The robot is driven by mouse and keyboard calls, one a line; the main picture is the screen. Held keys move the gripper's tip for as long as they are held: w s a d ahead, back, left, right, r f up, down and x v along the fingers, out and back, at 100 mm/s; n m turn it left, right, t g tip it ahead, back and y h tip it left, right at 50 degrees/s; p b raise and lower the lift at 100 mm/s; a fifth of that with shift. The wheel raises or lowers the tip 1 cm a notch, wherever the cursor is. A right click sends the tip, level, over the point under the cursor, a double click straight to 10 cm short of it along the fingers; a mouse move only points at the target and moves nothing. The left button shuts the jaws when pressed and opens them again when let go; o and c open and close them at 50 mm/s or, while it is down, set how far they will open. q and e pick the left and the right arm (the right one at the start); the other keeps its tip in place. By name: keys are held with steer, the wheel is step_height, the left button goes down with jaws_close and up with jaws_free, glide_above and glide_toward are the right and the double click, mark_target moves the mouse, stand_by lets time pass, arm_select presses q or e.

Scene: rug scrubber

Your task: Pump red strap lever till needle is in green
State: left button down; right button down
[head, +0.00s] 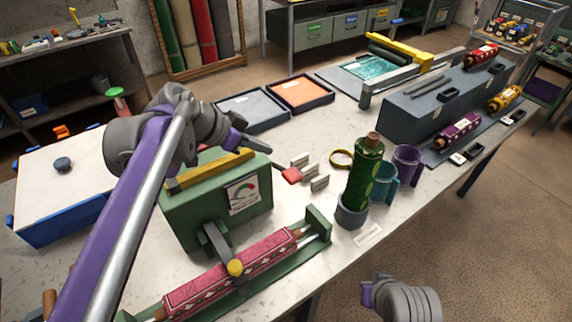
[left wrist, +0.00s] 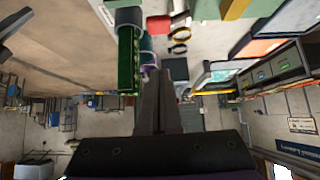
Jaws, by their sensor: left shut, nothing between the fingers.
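A green box (head: 190,218) stands on the table with a white gauge (head: 242,194) on its front. The gauge carries a coloured arc, but its needle is too small to read. A dark lever with a red end (head: 291,175) sticks out at the box's right side. A yellow bar lies along the box's top. My left gripper (head: 262,147) is above and behind the box's upper right, apart from the red end. Its fingers, also in the left wrist view (left wrist: 163,80), are shut and empty. My right arm shows at the bottom right, but its gripper cannot be made out.
A patterned red roll (head: 230,272) lies in a green cradle before the box. Two trays (head: 300,94) lie behind.

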arm_select(q)
glide_above(294, 174)
steer(key=a, duration=0.2)
steer(key=f, duration=0.7)
steer(key=shift+s+d, duration=0.15)
steer(key=shift+s, duration=0.25)
step_height(294, 174, down, 3)
steer(key=shift+w+r, duration=0.1)
steer(key=shift+r, duration=0.1)
steer(key=shift+f, duration=0.75)
arm_select(e)
steer(key=shift+s+f, duration=0.1)
steer(key=shift+f, duration=0.2)
arm_select(q)
steer(key=shift+f, duration=0.1)
